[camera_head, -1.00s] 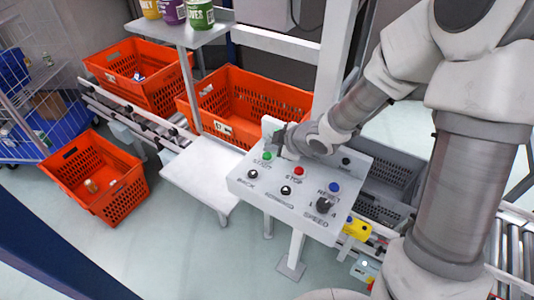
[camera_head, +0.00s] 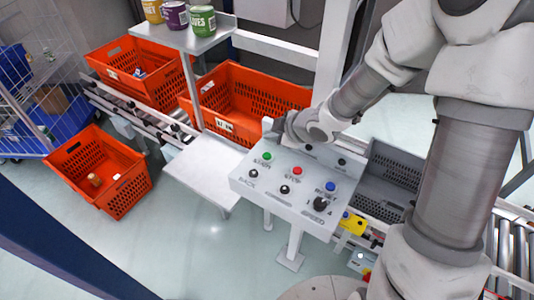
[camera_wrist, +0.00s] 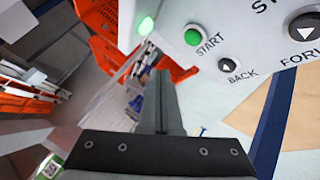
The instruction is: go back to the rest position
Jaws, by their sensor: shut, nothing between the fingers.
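My gripper (camera_wrist: 163,100) is shut and empty in the wrist view, its fingers together over the left edge of the control panel. In the head view my gripper (camera_head: 277,128) is at the panel's back left, above and behind the green START button (camera_head: 267,156). The grey control panel (camera_head: 303,193) carries several buttons and a SPEED knob (camera_head: 320,204). The START button (camera_wrist: 193,36) and the BACK button (camera_wrist: 227,65) show close by in the wrist view. The fingers appear apart from the buttons.
An orange tote (camera_head: 254,86) stands behind the panel and another (camera_head: 137,62) at the back left. A third tote (camera_head: 96,180) is on the floor. A white shelf (camera_head: 203,168) is left of the panel. A grey crate (camera_head: 389,180) is at its right. Cans stand on the upper shelf (camera_head: 190,38).

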